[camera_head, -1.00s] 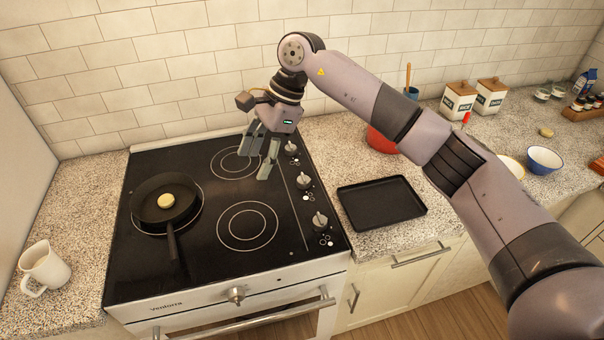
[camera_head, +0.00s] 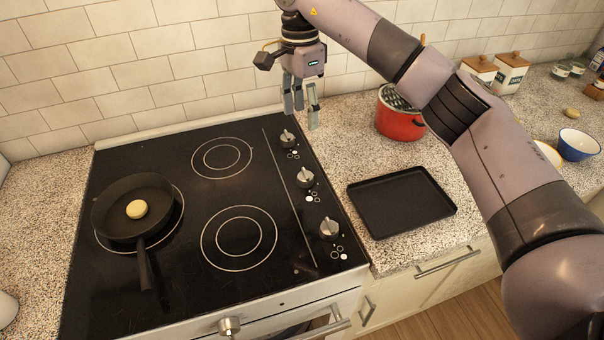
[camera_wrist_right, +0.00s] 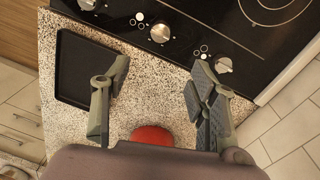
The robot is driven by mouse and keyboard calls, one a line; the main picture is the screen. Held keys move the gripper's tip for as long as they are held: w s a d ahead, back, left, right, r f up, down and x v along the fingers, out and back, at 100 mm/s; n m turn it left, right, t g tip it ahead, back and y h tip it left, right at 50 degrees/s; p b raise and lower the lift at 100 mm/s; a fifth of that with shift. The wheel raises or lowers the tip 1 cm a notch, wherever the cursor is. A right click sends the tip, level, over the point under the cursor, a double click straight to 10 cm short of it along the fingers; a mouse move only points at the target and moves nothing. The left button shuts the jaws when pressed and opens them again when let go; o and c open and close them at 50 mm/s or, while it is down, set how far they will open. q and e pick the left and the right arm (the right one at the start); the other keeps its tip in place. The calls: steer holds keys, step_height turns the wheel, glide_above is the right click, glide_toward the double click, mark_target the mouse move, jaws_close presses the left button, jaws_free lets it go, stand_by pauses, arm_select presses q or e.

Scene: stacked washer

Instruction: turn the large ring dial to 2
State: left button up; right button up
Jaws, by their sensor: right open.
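Three silver dials stand in a row along the right side of the black cooktop (camera_head: 180,270): a rear dial (camera_head: 287,136), a middle dial (camera_head: 305,178) and a front dial (camera_head: 329,229). White ring symbols mark each one, too small to tell which is the large ring's; no numbers are readable. My right gripper (camera_head: 301,113) is open and empty, fingers pointing down, behind and slightly right of the rear dial in the picture. In the right wrist view, the rear dial (camera_wrist_right: 223,65) is beyond one finger, and the middle dial (camera_wrist_right: 160,33) is beyond the finger gap. No dial is touched.
A black pan (camera_head: 118,222) with a round pale item (camera_head: 137,209) sits on the left burner. A red pot (camera_head: 398,122) and a black tray (camera_head: 402,202) stand right of the cooktop. The tiled wall (camera_head: 150,60) is close behind. An oven knob (camera_head: 229,326) is on the front.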

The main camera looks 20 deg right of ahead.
steer(key=f, duration=0.1)
steer(key=p, duration=0.4)
glide_toward(305, 172)
steer(key=f, duration=0.9)
steer(key=shift+s+f, duration=0.2)
steer(key=shift+s, duration=0.15)
steer(key=shift+f, duration=0.4)
arm_select(q)
steer(key=r, duration=0.2)
steer(key=w+r, duration=0.1)
steer(key=shift+w+r, duration=0.1)
steer(key=shift+r, duration=0.25)
arm_select(e)
steer(key=shift+c, duration=0.3)
steer(key=shift+r, duration=0.1)
steer(key=c, duration=1.1)
